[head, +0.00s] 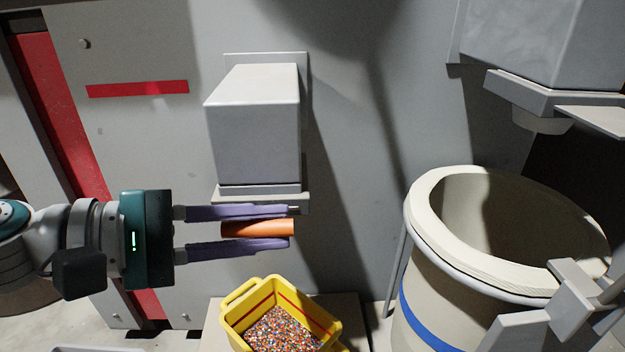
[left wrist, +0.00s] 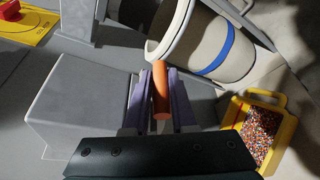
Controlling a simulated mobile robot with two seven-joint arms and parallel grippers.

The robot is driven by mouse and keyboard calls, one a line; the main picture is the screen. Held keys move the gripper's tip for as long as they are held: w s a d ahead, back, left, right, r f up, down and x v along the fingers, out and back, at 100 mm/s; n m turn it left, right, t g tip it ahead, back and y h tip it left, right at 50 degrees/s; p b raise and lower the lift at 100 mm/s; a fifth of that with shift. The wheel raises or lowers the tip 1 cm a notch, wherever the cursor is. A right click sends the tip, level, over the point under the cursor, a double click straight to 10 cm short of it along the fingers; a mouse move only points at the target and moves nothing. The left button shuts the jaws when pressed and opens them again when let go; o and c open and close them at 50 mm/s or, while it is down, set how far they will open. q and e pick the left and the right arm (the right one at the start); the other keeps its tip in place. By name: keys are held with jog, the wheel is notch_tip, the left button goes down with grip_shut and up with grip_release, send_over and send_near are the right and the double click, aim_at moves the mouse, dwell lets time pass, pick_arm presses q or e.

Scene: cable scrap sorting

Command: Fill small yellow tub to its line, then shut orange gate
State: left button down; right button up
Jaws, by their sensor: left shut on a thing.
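The small yellow tub (head: 239,318) stands below the grey hopper box (head: 252,138), holding multicoloured granules (head: 283,332). A red line runs along its inner wall, and the granules in view lie below that line. The tub also shows at the right of the left wrist view (left wrist: 236,112). The orange gate handle (head: 258,228) sits just under the hopper's outlet. My left gripper (head: 290,229) comes in from the left with its purple fingers shut on this handle, which shows between them in the left wrist view (left wrist: 161,88). The gate plate itself is mostly hidden. My right gripper is not in view.
A large cream drum (head: 428,290) with a blue band stands right of the tub. Another grey hopper (head: 540,40) hangs above the drum. The grey wall panel (head: 150,140) with a red stripe is behind. A yellow plate (left wrist: 38,25) shows at the left wrist view's corner.

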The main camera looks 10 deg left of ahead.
pick_arm(q)
jog(key=shift+f, duration=0.1)
jog(key=shift+s+d+r+p, duration=0.15)
jog(key=shift+s+p, duration=0.25)
jog(key=shift+p, duration=0.4)
jog(key=shift+s, duration=0.35)
jog(key=c, duration=0.8)
grip_release()
jog(key=shift+o, duration=0.2)
